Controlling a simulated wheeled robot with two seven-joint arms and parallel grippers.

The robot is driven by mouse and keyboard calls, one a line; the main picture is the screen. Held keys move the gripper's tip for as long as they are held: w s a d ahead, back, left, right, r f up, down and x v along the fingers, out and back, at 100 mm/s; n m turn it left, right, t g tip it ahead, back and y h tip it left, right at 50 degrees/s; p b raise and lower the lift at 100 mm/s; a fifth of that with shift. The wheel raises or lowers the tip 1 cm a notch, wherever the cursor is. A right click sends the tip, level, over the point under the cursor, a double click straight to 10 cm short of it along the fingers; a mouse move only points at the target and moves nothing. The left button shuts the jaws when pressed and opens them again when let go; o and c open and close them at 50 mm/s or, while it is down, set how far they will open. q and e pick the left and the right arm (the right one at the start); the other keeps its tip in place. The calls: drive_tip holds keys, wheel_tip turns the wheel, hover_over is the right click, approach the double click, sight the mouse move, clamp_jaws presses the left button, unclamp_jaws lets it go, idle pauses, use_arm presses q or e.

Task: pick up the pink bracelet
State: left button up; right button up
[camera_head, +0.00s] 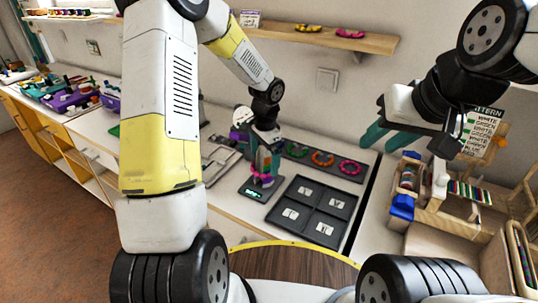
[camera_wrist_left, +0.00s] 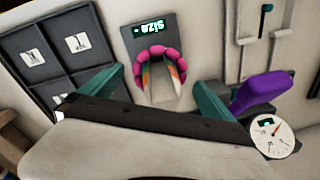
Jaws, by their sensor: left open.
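A ring of pink beads, a pink bracelet (camera_wrist_left: 158,52), sits around the striped cone of the sizing stand (camera_wrist_left: 130,30) in the left wrist view. In the head view it shows only as a bit of pink (camera_head: 267,181) low on the cone. My left gripper (camera_head: 266,158) is open over the stand; its teal fingers (camera_wrist_left: 162,80) are on either side of the cone, apart from the bracelet. Another pink ring (camera_head: 349,167) lies at the right end of the dark display strip (camera_head: 336,166). My right gripper (camera_head: 388,138) is open and empty, raised at the right.
A dark tray with several compartments (camera_head: 325,211) lies right of the stand. A green ring (camera_head: 297,149) and a red-orange ring (camera_head: 322,158) share the strip. A purple-handled tool and a round dial (camera_wrist_left: 272,136) are close to my left gripper. A wooden rack (camera_head: 440,215) stands right.

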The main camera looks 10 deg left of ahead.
use_arm(q)
drive_tip(key=shift+f, duration=1.25)
drive_tip(key=c, duration=1.4)
wheel_tip(320, 180, up, 10)
drive_tip(key=shift+r, duration=0.1)
